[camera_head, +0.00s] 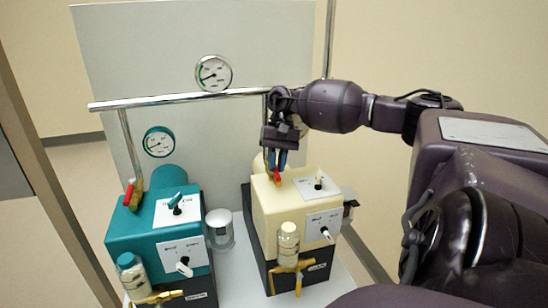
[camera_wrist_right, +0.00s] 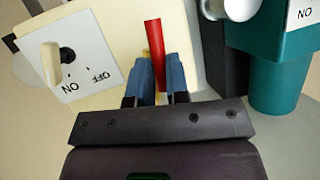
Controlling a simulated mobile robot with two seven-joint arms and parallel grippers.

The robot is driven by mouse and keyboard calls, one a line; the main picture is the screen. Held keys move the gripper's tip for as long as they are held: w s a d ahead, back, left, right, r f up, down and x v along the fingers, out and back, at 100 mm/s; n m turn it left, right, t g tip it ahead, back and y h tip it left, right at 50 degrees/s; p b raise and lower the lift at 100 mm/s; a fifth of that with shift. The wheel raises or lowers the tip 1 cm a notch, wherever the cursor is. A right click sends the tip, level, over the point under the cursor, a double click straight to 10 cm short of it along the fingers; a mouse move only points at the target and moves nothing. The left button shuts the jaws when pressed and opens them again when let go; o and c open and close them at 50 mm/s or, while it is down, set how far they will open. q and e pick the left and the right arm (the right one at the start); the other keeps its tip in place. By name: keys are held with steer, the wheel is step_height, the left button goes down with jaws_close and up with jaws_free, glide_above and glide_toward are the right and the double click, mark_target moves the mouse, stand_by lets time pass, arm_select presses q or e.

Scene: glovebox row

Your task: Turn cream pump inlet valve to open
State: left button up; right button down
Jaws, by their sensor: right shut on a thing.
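The cream pump (camera_head: 263,222) stands right of centre in the head view, with a switch plate on its top and another on its front. The red lever (camera_head: 277,178) of its inlet valve is at the rear left of its top. My right gripper (camera_head: 278,162) reaches down from behind, its blue fingers shut on this lever. In the right wrist view the red lever (camera_wrist_right: 155,45) sticks out between the blue fingers (camera_wrist_right: 159,80). The valve body is mostly hidden by the gripper. My left gripper is out of view.
A teal pump (camera_head: 135,235) stands to the left, with its own red-handled valve (camera_head: 131,195). A clear jar (camera_head: 220,229) stands between the pumps. A metal pipe (camera_head: 160,101) with a round gauge (camera_head: 213,73) runs behind. A sample bottle (camera_head: 288,242) is at the cream pump's front.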

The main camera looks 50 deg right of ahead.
steer(key=c, duration=1.1)
jaws_free()
steer(key=shift+r, duration=0.1)
steer(key=v, duration=1)
steer(key=shift+d+r+b, duration=0.2)
steer(key=shift+r+b, duration=0.1)
steer(key=shift+b, duration=0.15)
